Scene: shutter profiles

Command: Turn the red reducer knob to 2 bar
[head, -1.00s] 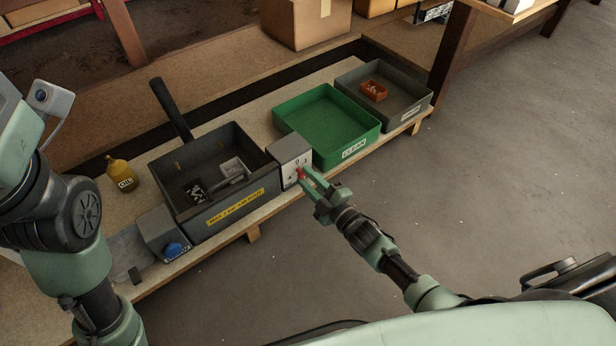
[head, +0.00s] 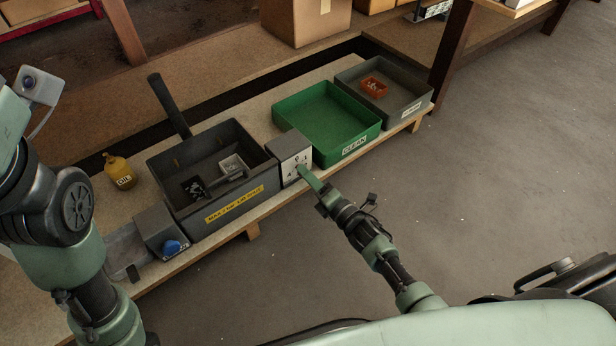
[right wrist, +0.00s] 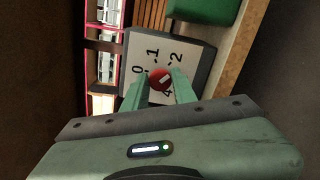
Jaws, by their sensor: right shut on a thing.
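The red reducer knob (right wrist: 160,78) sits on a white dial plate (right wrist: 146,58) marked 0, 1, 2 and 4. A short white line on the knob slants up to the right in the right wrist view; I cannot tell exactly which mark it points to. My right gripper (right wrist: 160,88) is shut on the knob, one finger on each side. In the head view, the dial is on the front of a grey box (head: 289,146). There my right gripper (head: 303,172) hides the knob. My left arm is at the left edge; its gripper is out of view.
Left of the dial box is a grey tank (head: 164,205) with a yellow label, then a small box with a blue knob (head: 173,247). A green tray (head: 374,128) and grey tray (head: 424,103) stand to the right. The floor in front is clear.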

